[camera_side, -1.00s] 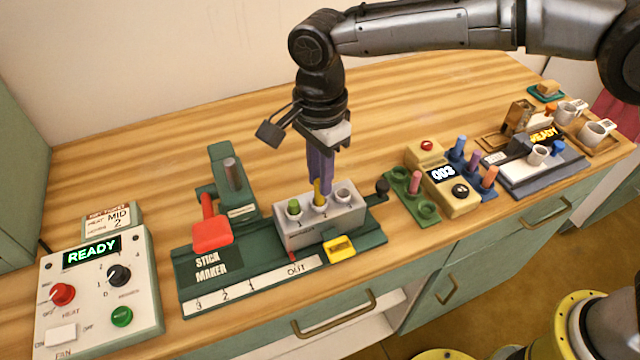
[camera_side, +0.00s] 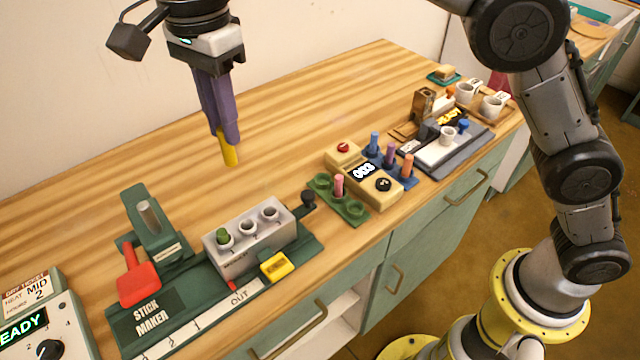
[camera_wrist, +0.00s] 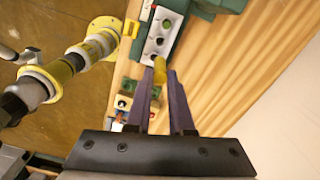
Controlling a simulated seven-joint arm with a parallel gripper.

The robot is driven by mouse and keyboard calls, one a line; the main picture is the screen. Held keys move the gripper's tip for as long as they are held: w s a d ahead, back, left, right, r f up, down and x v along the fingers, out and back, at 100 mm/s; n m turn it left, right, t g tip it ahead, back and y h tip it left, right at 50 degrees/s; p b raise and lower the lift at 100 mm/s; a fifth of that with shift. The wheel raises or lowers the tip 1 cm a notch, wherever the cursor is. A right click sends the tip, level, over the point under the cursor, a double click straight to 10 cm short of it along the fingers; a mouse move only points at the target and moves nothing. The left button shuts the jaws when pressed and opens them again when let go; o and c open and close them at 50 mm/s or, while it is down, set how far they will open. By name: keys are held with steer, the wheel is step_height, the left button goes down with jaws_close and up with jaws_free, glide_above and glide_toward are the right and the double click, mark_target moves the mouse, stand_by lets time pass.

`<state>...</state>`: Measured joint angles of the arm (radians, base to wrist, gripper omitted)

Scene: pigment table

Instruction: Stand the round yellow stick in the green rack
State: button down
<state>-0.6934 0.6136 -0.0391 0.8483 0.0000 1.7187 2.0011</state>
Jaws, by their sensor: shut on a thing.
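The round yellow stick (camera_side: 229,150) is held upright, tilted slightly, between the purple fingers of my gripper (camera_side: 222,132). My gripper is shut on its upper part, and its lower end hangs free above the bare table. The yellow stick also shows in the wrist view (camera_wrist: 160,70) at the fingertips. The green rack (camera_side: 352,214) stands to the right of the stick maker. A pink stick (camera_side: 339,186) stands in its middle; round holders at either end look empty.
The stick maker block (camera_side: 232,262) holds a green stick (camera_side: 222,235) in one hole; its other two look empty. A red-handled press stands left of it. A beige box (camera_side: 380,170) reading 003 and a blue rack (camera_side: 402,184) with several sticks stand beyond the green rack.

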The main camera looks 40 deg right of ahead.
stand_by(0.6)
steer(key=shift+s+d+f, duration=0.9)
steer(key=shift+d+f, duration=2.3)
steer(key=shift+d, duration=0.15)
steer(key=shift+s+d+f, duration=0.85)
steer(key=shift+d+f, duration=2.3)
steer(key=shift+d, duration=0.2)
steer(key=shift+s+d+f, duration=0.9)
steer(key=shift+d+f, duration=2.3)
steer(key=shift+d, duration=0.15)
steer(key=shift+f, duration=0.7)
steer(key=shift+f, duration=0.3)
steer(key=c, duration=0.7)
jaws_free()
